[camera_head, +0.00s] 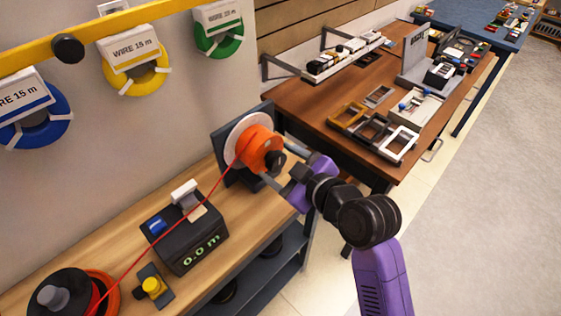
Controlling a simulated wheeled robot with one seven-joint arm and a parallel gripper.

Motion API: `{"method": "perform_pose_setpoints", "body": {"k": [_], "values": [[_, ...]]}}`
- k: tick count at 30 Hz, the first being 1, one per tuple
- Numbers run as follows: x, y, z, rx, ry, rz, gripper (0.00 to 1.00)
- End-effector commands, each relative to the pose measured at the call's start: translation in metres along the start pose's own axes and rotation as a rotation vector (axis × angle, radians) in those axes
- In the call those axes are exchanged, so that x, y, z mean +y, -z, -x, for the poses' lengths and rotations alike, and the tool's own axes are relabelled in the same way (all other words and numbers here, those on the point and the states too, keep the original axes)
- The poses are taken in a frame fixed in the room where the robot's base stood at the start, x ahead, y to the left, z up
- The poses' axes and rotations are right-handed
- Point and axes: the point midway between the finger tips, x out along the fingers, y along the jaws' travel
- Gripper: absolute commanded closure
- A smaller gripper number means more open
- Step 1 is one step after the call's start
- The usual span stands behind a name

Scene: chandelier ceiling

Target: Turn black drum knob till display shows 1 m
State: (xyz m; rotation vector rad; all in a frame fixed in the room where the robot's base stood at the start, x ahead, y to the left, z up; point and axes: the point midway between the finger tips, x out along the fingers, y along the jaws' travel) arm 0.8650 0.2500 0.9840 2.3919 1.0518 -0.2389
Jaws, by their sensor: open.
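The orange drum (257,145) with a white flange is mounted on a dark stand at the far right end of the wooden bench. A black knob (274,160) sticks out from its front face. My gripper (279,166) is open at the knob, one finger above right of it and one below. I cannot tell whether the fingers touch it. The display (201,250) on a black meter box (183,238) reads 0.0 m. A red wire (165,233) runs from the drum over the box towards a reel at the lower left.
A black and red reel (62,294) and a yellow button block (152,287) stand at the bench's left. Wire coils, including a yellow one (135,72), hang on the wall. A brown table (300,108) with frames and tools is behind my gripper. Floor is free at right.

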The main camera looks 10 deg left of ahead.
Motion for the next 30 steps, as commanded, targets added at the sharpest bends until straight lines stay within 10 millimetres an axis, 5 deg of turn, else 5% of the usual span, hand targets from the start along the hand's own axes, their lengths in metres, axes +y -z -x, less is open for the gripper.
{"method": "perform_pose_setpoints", "body": {"k": [4, 13, 30], "values": [[-0.0002, 0.0, 0.0001, 0.0, 0.0, 0.0, 0.35], [-0.0003, -0.0001, 0.0002, 0.0, 0.001, 0.0, 0.94], [0.0022, 0.0007, 0.0004, -0.001, 0.076, -0.179, 0.95]]}}
